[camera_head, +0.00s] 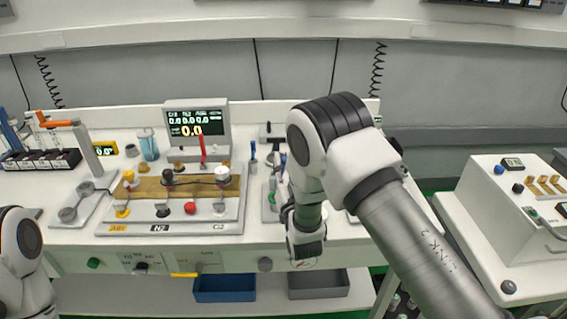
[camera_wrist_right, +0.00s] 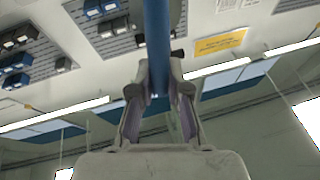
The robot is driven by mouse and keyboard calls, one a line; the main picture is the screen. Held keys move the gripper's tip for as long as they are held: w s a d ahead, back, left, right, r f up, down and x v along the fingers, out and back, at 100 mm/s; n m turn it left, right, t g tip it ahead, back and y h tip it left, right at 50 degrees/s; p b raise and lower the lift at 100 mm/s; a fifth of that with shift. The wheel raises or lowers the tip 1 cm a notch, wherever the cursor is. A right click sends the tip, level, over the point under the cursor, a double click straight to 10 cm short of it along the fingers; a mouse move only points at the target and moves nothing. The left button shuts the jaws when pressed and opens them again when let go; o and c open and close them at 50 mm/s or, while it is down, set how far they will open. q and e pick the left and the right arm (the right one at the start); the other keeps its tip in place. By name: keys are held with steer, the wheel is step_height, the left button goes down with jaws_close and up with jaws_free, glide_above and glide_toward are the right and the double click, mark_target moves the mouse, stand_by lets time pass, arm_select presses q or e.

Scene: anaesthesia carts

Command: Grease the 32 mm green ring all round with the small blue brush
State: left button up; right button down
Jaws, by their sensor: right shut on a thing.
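In the right wrist view my right gripper (camera_wrist_right: 160,88) is shut on an upright blue shaft (camera_wrist_right: 157,45), which looks like the handle of the small blue brush. The shaft runs out of the top of that view, and its bristles do not show. In the head view my right arm bends over the right end of the middle worktop, and I cannot clearly make out its fingertips or the brush there. I cannot pick out the 32 mm green ring in either view. Only part of my left arm shows at the lower left; its gripper is out of view.
A monitor (camera_head: 196,124) stands behind a panel (camera_head: 110,227) with coloured knobs. A blue and white can (camera_head: 148,145) and a black rack (camera_head: 42,160) stand to the left. A blue bin (camera_head: 224,288) and grey bin (camera_head: 318,285) sit below. A white cart (camera_head: 490,225) stands right.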

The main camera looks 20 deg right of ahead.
steer(key=shift+f+b, duration=0.65)
steer(key=shift+b, duration=0.05)
stand_by(1.5)
steer(key=shift+r, duration=0.1)
steer(key=shift+r+p, duration=2.05)
steer(key=shift+r, duration=1.4)
